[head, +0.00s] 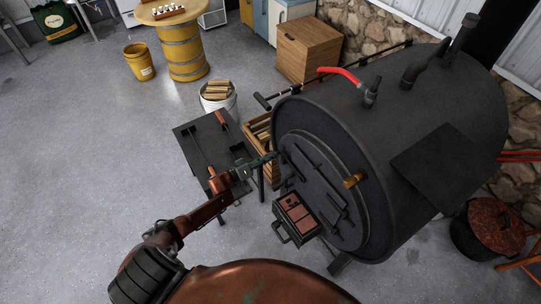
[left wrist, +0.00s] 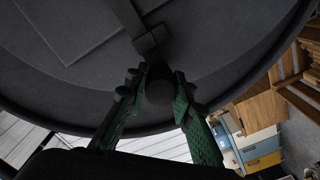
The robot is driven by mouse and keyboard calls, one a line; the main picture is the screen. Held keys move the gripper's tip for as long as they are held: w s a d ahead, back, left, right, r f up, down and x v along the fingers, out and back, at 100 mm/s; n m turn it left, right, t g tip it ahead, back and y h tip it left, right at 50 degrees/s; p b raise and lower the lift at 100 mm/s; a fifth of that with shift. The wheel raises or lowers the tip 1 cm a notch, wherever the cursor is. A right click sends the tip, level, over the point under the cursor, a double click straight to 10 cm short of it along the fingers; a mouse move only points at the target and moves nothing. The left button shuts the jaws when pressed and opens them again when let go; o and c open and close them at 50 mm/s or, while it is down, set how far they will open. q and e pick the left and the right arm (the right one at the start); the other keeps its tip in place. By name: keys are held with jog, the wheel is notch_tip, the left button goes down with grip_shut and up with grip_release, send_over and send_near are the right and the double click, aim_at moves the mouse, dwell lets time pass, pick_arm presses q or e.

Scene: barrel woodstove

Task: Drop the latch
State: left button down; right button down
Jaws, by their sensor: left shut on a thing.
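The barrel stove (head: 395,120) is a large black drum lying on its side, with a round door (head: 325,205) on its front face. My left gripper (head: 272,157) is at the left edge of this door. In the left wrist view, its green fingers (left wrist: 158,95) are shut on the round dark knob of the latch (left wrist: 160,88). A dark bar of the latch (left wrist: 149,38) runs from the knob up across the door. In the head view the gripper hides most of the latch. My right gripper is not in view.
A brass piece (head: 354,179) is on the door's right side. A dark side table (head: 197,137) with tools stands left of the stove, near a wood bucket (head: 219,97).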

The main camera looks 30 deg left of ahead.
pick_arm(q)
jog(key=shift+a+f, duration=0.1)
jog(key=shift+f, duration=0.05)
jog(key=c, duration=1.8)
grip_release()
jog(key=shift+f, duration=0.1)
jog(key=shift+o, duration=0.7)
jog(key=v, duration=1.2)
